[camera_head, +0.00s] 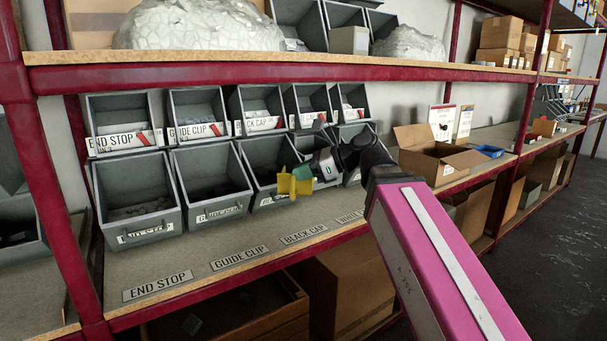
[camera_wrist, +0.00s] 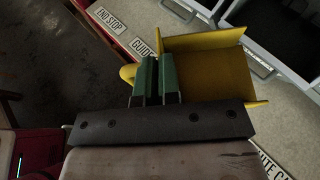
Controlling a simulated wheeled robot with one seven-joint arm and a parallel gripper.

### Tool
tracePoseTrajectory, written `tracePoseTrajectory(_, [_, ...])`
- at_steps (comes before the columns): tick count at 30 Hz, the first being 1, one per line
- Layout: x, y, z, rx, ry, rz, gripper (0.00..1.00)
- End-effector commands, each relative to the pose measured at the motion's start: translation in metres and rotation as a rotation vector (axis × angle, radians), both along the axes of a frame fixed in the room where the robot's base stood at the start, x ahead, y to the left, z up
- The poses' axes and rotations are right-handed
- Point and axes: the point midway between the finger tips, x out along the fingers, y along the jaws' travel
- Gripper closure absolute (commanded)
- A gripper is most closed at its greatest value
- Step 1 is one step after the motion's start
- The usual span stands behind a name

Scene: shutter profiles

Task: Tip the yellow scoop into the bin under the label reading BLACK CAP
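The yellow scoop (camera_head: 295,184) is in my gripper, in front of the right part of the lower-row bin above the shelf-edge label BLACK CAP (camera_head: 303,234). That grey bin (camera_head: 262,197) is third from the left and its open top faces me. In the wrist view, the green fingers of my gripper (camera_wrist: 155,80) are shut on the scoop's handle. The scoop's pan (camera_wrist: 212,72) extends to the right of the fingers, and I see no parts on its visible yellow surface. Small contents of the bin are too dark to make out in the head view.
Upper bins (camera_head: 262,108) sit close behind. An open cardboard box (camera_head: 432,160) stands to the right.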

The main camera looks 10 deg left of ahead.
Motion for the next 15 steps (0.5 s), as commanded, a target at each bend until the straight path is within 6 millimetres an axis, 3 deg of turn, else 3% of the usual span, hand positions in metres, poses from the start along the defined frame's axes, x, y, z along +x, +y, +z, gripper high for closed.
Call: tracePoseTrajectory(15, [0.023,0.023,-0.004,0.0,0.001,0.0,1.0])
